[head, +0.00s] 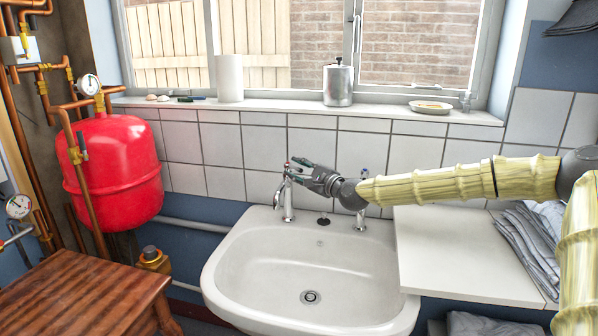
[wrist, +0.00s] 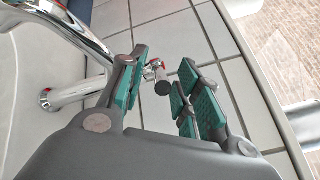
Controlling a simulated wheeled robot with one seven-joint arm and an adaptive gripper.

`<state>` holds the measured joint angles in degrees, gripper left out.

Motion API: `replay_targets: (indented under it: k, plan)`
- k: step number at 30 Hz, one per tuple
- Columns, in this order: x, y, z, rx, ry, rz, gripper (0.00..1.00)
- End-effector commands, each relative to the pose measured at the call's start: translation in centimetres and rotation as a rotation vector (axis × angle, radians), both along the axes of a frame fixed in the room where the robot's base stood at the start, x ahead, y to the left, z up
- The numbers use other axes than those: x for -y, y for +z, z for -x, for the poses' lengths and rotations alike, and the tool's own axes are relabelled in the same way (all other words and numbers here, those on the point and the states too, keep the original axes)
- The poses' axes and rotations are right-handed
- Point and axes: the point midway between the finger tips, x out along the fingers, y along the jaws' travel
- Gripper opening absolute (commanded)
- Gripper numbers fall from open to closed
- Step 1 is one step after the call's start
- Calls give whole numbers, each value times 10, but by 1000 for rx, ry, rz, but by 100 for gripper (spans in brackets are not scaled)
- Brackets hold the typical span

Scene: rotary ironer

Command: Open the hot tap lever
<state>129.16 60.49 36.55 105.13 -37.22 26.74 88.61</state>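The hot tap (head: 284,203) is the chrome tap at the back left of the white sink (head: 232,292). In the head view its top is partly hidden by my gripper (head: 291,172). In the wrist view a small lever with a red band and a dark end (wrist: 160,80) shows in the gap between the fingertips of my gripper (wrist: 160,85). The fingers are apart and I see no clear contact with the lever. The chrome spout (wrist: 75,30) runs along the left of the wrist view, beside the left finger.
A second tap (head: 361,215) with a blue mark stands to the right, close under my arm. The tiled wall (head: 225,147) is behind the taps. A sill (head: 290,110) above holds a paper roll (head: 229,78) and a metal canister (head: 338,86). The basin is empty.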

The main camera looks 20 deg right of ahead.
Motion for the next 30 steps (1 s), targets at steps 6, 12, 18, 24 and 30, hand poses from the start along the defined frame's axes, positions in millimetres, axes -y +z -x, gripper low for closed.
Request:
replay_targets:
  k: [6, 12, 18, 24, 30]
  plan:
    - [0, 1, 1, 1, -1, 0, 33]
    - [6, 1, 16, 2, -2, -3, 33]
    - [14, 1, 40, 2, -2, -3, 33]
    - [20, 1, 60, 1, -1, -2, 33]
    - [23, 0, 70, 0, -1, -2, 33]
